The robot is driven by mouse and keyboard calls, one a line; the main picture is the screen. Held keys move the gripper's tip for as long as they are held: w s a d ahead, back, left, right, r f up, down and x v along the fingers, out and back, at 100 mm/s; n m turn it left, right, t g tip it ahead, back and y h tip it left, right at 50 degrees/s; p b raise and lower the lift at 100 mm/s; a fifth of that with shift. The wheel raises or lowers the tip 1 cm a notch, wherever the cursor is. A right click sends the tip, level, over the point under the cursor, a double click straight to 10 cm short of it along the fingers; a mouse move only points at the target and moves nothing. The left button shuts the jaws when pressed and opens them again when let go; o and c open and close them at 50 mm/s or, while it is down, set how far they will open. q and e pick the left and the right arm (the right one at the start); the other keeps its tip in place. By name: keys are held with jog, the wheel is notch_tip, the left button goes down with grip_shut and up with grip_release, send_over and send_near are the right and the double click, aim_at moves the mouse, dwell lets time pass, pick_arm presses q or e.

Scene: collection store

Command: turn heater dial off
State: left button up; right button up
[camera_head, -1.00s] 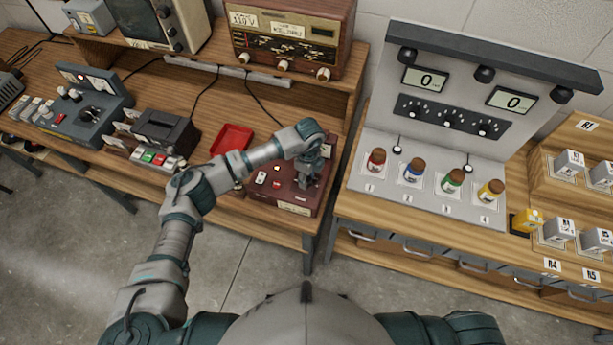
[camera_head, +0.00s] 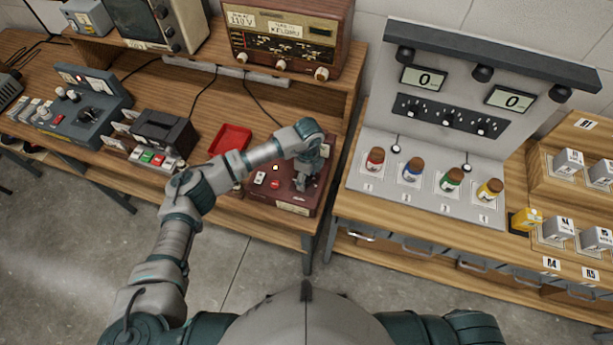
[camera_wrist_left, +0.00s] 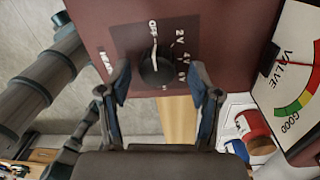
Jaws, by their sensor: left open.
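The heater dial (camera_wrist_left: 158,70) is a dark round knob on a dark-red panel, seen in the left wrist view. Its white pointer line points towards the OFF mark, with several voltage marks to its right. My left gripper (camera_wrist_left: 163,92) is open, with one finger to each side of the dial; I cannot tell whether either touches it. In the head view my left gripper (camera_head: 304,178) is over the right part of the dark-red tester box (camera_head: 291,207) and hides the dial there. My right gripper is not in view.
A gauge (camera_wrist_left: 296,75) is close to the dial in the wrist view. A red tray (camera_head: 230,139) is behind and left of the box. Grey consoles stand farther left and a radio (camera_head: 284,35) on the shelf behind. Several bottles stand on the right bench, across a gap.

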aim_at(308, 177)
pick_arm(q)
notch_tip(308, 177, up, 12)
jog(key=shift+w+d, duration=0.2)
jog(key=shift+w, duration=0.2)
jog(key=shift+f, duration=0.1)
